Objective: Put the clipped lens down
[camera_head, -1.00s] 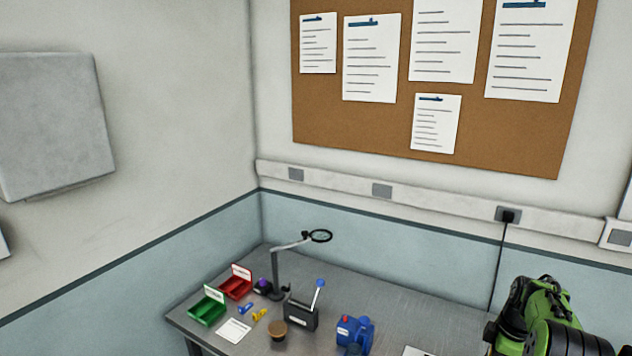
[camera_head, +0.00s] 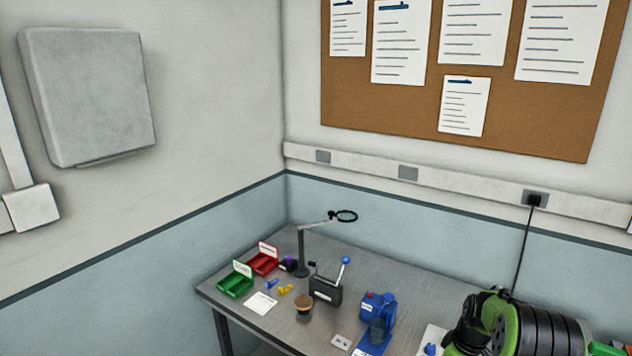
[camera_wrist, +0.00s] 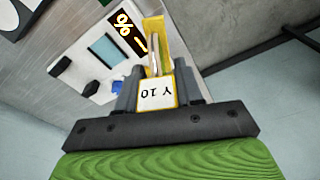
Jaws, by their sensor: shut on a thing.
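I cannot make out the lens clearly. In the head view my green and black arm fills the lower right, and the gripper and clip cannot be made out there.
A white meter (camera_wrist: 97,58) with a "%" display lies behind the clip. The grey bench (camera_head: 268,322) holds a green tray (camera_head: 235,287), a red tray (camera_head: 263,263), a magnifier stand (camera_head: 302,250), a black lever box (camera_head: 325,291), a blue device (camera_head: 378,312) and a brown-topped pot (camera_head: 303,305).

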